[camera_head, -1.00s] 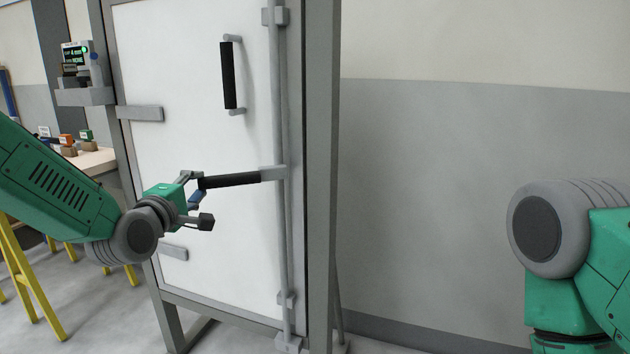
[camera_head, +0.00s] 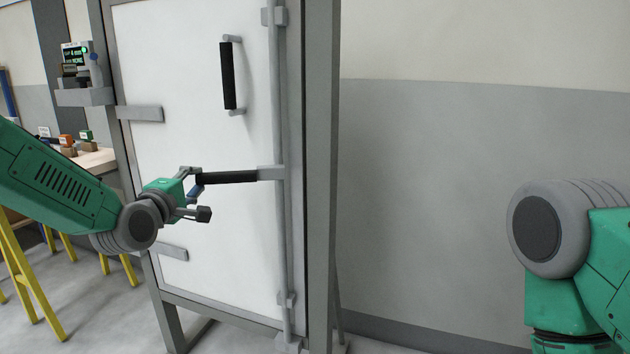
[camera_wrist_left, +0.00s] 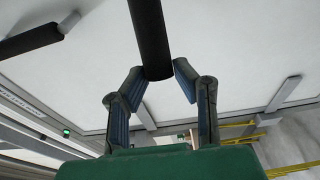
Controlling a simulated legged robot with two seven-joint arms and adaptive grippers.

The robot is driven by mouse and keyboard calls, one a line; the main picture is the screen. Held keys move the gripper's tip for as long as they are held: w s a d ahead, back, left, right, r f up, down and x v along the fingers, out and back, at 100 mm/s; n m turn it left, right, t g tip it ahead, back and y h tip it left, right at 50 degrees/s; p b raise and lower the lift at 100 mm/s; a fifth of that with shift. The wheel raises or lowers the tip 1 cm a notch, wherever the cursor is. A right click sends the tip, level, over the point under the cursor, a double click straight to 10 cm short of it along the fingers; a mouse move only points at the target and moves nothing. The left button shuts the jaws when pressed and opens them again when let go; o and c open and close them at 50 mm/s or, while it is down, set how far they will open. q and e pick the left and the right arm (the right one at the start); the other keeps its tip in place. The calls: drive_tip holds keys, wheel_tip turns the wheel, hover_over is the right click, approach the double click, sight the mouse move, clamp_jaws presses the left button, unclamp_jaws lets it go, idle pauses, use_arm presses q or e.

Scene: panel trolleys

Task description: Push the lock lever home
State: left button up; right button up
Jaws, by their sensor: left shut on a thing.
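The lock lever (camera_head: 228,178) has a black grip and a grey root. It reaches out nearly level to the left from a grey vertical rod (camera_head: 282,225) along the right side of the white door panel (camera_head: 190,70). My left gripper (camera_head: 197,193) is at the lever's free left end, shut on it. In the left wrist view the black lever (camera_wrist_left: 150,35) runs down to its end between the blue-padded fingers of my left gripper (camera_wrist_left: 160,76). My right gripper is out of view; only part of my right arm shows at the right edge.
A fixed black door handle (camera_head: 228,76) stands above the lever. Grey hinges (camera_head: 140,113) are on the door's left side. A small display device (camera_head: 76,58) and a bench (camera_head: 95,160) with yellow legs stand at left. Bare wall and free room lie right of the frame.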

use_arm(q)
drive_tip(key=shift+w+a+f, duration=0.1)
drive_tip(key=shift+w+a, duration=0.1)
drive_tip(key=shift+w, duration=0.45)
drive_tip(key=shift+w+a+f, duration=0.1)
drive_tip(key=shift+w+a, duration=0.05)
drive_tip(key=shift+w, duration=0.45)
drive_tip(key=shift+w+a+f, duration=0.1)
drive_tip(key=shift+w+a, duration=0.1)
drive_tip(key=shift+w, duration=0.45)
drive_tip(key=shift+w+b, duration=0.3)
drive_tip(key=shift+w, duration=1.2)
drive_tip(key=o, duration=1)
drive_tip(key=shift+w+a, duration=0.1)
drive_tip(key=shift+s+r, duration=0.15)
drive_tip(key=shift+s, duration=0.05)
drive_tip(key=shift+s+a+p, duration=0.15)
drive_tip(key=shift+s+p, duration=0.05)
drive_tip(key=shift+s, duration=0.75)
drive_tip(key=shift+s+a+p, duration=0.1)
drive_tip(key=shift+s+p, duration=0.05)
drive_tip(key=shift+s, duration=0.75)
